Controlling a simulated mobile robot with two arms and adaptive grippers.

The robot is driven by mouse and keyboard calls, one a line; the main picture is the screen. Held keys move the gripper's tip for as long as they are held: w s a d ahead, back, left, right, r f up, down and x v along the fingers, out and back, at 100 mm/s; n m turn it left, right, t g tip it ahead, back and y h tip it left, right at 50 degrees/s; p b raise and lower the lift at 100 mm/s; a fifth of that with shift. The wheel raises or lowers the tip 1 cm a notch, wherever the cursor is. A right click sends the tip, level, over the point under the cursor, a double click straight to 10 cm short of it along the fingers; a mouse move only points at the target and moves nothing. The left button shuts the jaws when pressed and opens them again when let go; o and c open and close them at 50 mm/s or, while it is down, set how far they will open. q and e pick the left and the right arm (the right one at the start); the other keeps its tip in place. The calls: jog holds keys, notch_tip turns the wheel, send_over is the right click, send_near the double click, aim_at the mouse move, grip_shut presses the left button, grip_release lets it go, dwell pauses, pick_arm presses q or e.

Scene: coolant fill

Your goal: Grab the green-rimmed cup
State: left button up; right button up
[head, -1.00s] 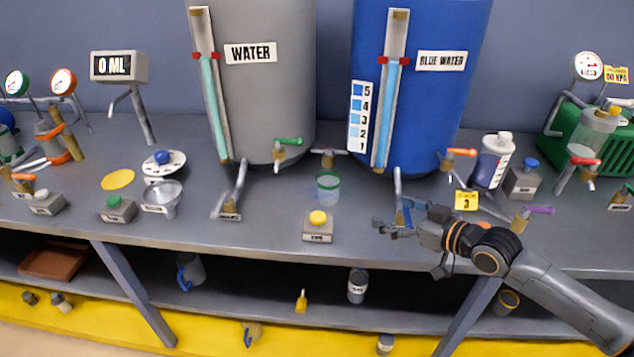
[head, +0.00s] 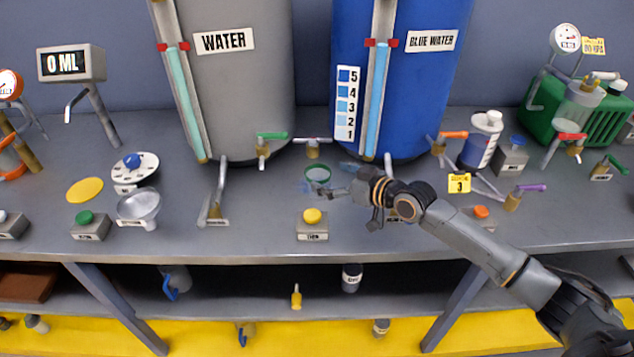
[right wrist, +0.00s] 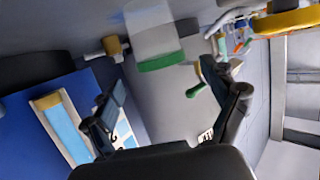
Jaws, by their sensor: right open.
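The clear green-rimmed cup (head: 316,174) stands on the bench below the gap between the water and blue water tanks. My right gripper (head: 338,191) is just to its right in the head view, open, with its fingers pointing left. The fingers partly cover the cup's lower part. In the right wrist view the cup (right wrist: 153,38) appears turned over, its green rim towards the fingers. It lies ahead of the open right gripper (right wrist: 160,78), in line with the gap, with nothing held. Whether a finger touches the cup I cannot tell. My left gripper is not in view.
A yellow-button box (head: 312,226) stands in front of the cup. Green-handled (head: 264,146) and bare metal taps (head: 312,147) are behind it. A bent spout on a stand (head: 214,205) is to the left. The bench between this spout and the cup is clear.

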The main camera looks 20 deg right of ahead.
aim_at(321, 174)
jog(key=shift+w+a, duration=0.25)
jog(key=shift+w, duration=0.05)
jog(key=x, duration=0.3)
jog(key=shift+w+a+f, duration=0.1)
jog(key=shift+w+f, duration=0.1)
jog(key=shift+f, duration=0.05)
jog(key=shift+w+a+f, duration=0.15)
jog(key=shift+w+a, duration=0.05)
jog(key=shift+w, duration=0.2)
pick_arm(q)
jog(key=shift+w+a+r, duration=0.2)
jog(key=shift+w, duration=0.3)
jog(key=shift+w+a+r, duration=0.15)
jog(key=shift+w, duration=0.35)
pick_arm(e)
jog(key=shift+s, duration=0.1)
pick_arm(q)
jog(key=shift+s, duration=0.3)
pick_arm(e)
jog(key=c, duration=1.2)
